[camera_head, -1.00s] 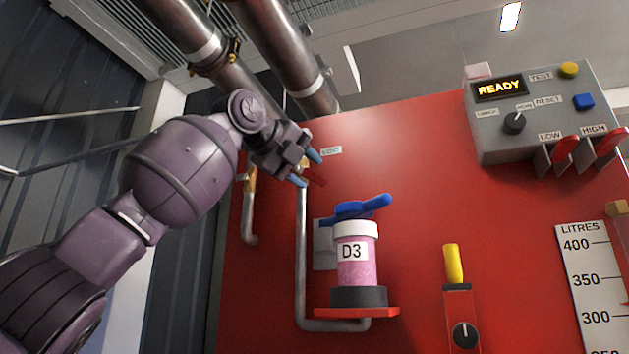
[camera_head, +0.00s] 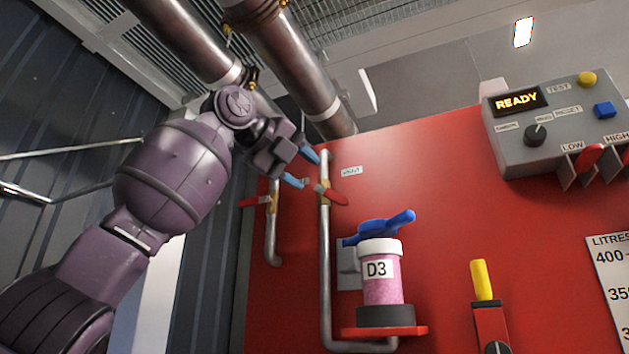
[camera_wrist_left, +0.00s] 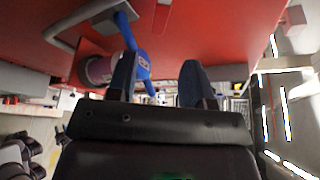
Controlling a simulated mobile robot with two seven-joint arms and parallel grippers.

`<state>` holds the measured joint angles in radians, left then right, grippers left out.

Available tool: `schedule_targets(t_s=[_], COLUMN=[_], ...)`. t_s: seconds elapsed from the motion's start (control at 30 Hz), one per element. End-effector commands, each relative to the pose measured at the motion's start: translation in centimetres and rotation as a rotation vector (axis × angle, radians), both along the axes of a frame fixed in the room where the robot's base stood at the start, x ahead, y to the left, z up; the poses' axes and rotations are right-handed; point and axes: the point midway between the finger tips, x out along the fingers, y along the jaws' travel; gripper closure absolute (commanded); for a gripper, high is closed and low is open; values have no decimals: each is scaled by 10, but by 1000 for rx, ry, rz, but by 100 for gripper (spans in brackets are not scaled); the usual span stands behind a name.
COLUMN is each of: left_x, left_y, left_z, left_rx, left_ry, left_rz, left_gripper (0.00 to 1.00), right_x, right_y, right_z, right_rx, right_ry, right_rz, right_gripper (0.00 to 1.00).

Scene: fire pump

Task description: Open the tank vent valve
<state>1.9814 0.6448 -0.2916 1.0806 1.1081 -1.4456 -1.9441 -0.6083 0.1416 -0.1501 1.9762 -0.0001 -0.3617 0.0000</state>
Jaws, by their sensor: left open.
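The vent valve is on the vertical pipe on the red panel, beside a small label that was readable as VENT earlier. Its red lever (camera_head: 334,197) slants slightly down to the right across the pipe. My left gripper (camera_head: 302,168) is open and empty, just up and left of this lever in the head view; I cannot tell the depth gap. In the left wrist view its two dark fingers (camera_wrist_left: 158,68) are apart with nothing clearly between them. My right gripper is not in view.
A second red lever (camera_head: 256,201) is on the pipe to the left. Below right are a pink D3 jar (camera_head: 382,283) on a red shelf and a blue handle (camera_head: 381,228). A grey READY control box (camera_head: 555,125) is at the upper right. Thick pipes run overhead.

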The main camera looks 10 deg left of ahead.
Motion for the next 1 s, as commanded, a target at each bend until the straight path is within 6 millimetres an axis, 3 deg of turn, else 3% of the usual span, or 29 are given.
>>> schedule_targets(t_s=[0.27, 0.7, 1.0], left_x=[10, 65, 84], left_y=[-6, -47, -62], left_z=[-3, -18, -24], left_rx=[1, 1, 1], left_ry=[3, 3, 2], left_rz=[-1, 0, 0], left_gripper=[53, 53, 53], right_x=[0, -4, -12], right_y=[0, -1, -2], right_z=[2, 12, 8], right_rx=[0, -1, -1], right_ry=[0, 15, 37], right_rz=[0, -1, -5], right_gripper=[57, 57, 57])
